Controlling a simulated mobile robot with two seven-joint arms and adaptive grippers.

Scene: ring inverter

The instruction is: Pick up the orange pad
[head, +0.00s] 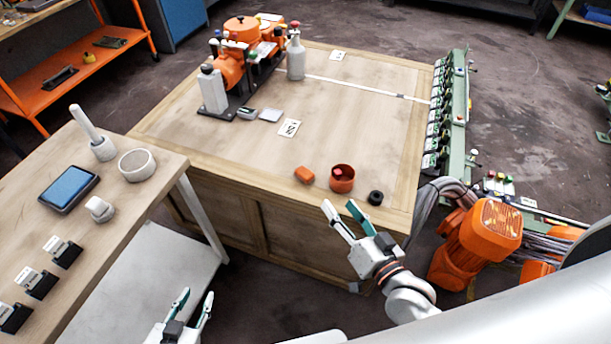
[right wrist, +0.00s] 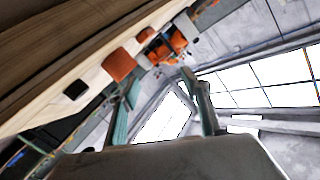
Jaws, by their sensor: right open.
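The orange pad (head: 304,175) is a small rounded block lying near the front edge of the wooden table, left of an orange cup (head: 342,180) with something red inside. In the right wrist view, the small orange shape beyond the cup looks like the pad (right wrist: 145,34). My right gripper (head: 339,206) is open and empty in front of the table's front edge, apart from the pad; its fingers also show in the right wrist view (right wrist: 165,95). My left gripper (head: 196,300) is open and empty, low at the bottom, far from the pad.
A black ring (head: 375,197) lies right of the cup. A white card (head: 289,128), a grey bottle (head: 296,58) and an orange robot arm (head: 229,68) stand further back on the table (head: 230,155). A side bench (head: 150,190) is at left; an orange robot (head: 480,235) is at right.

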